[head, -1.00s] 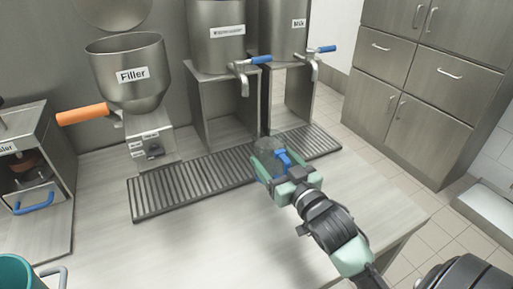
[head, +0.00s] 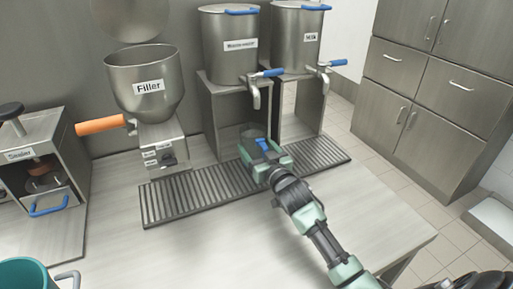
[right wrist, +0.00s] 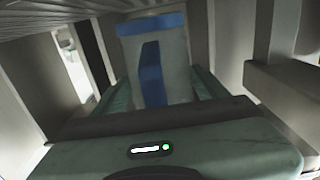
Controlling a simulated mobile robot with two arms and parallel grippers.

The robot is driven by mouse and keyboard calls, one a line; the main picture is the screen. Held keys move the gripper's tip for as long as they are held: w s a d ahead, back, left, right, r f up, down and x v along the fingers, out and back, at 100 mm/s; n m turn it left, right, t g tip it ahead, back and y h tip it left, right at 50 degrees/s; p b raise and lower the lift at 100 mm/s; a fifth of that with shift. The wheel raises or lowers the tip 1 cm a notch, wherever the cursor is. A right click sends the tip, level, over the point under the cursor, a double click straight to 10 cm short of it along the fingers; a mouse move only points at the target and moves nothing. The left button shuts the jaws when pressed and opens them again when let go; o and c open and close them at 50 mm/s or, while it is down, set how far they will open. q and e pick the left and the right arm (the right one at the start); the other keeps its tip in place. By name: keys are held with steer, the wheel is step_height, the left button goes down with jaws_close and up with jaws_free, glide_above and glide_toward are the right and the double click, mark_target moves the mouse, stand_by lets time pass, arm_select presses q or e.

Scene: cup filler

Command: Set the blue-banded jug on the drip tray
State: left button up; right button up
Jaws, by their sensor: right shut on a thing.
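My right gripper (head: 256,147) is shut on the blue-banded jug (head: 253,131), a clear vessel with a blue part. In the right wrist view the jug (right wrist: 178,50) shows upright between the fingers, with a blue band near its top and a blue strip down the side facing me. The long ribbed drip tray (head: 190,194) lies along the bench under the machines. The jug is over the tray's back part, below the tap of the middle tank; I cannot tell whether it touches the tray. My left gripper is not in view.
The filler (head: 145,85) with an orange handle stands at left. The middle tank (head: 228,62) and the milk tank (head: 297,35) have blue-handled taps above the tray. A sealer (head: 35,150) and a teal container (head: 24,272) are at left. The bench front is clear.

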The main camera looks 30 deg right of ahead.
steer(key=shift+f, duration=0.2)
steer(key=shift+f+b, duration=0.3)
steer(key=shift+f, duration=0.25)
steer(key=o, duration=1.8)
steer(key=shift+f, duration=0.1)
steer(key=shift+o, duration=0.2)
